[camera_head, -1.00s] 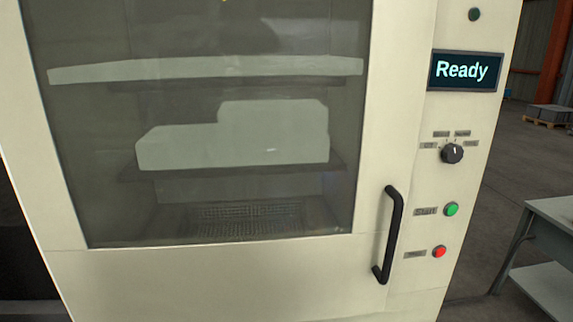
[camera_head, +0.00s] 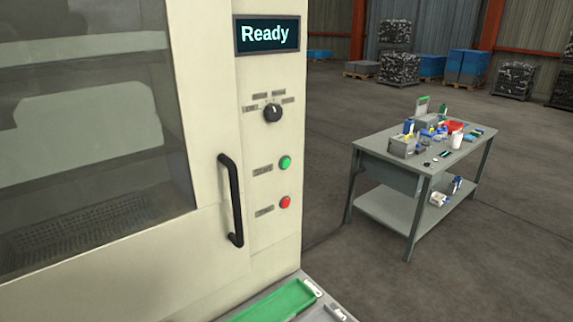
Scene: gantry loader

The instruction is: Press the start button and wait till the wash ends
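The washing machine (camera_head: 205,270) fills the left of the head view, with its glass window (camera_head: 75,120) cut off by the left edge. Its door looks shut, and a black handle (camera_head: 232,200) is on it. The green start button (camera_head: 285,163) sits on the right panel, above a red button (camera_head: 285,202). The display (camera_head: 267,34) reads "Ready". A black knob (camera_head: 272,113) is below the display. Pale shapes show behind the glass. Neither of my grippers is in view.
A green tray (camera_head: 275,303) lies on a grey surface at the bottom edge. A grey workbench (camera_head: 372,146) with bottles, boxes and small items stands to the right. Open floor (camera_head: 500,220) surrounds it. Pallets with stacked loads (camera_head: 398,68) stand far back.

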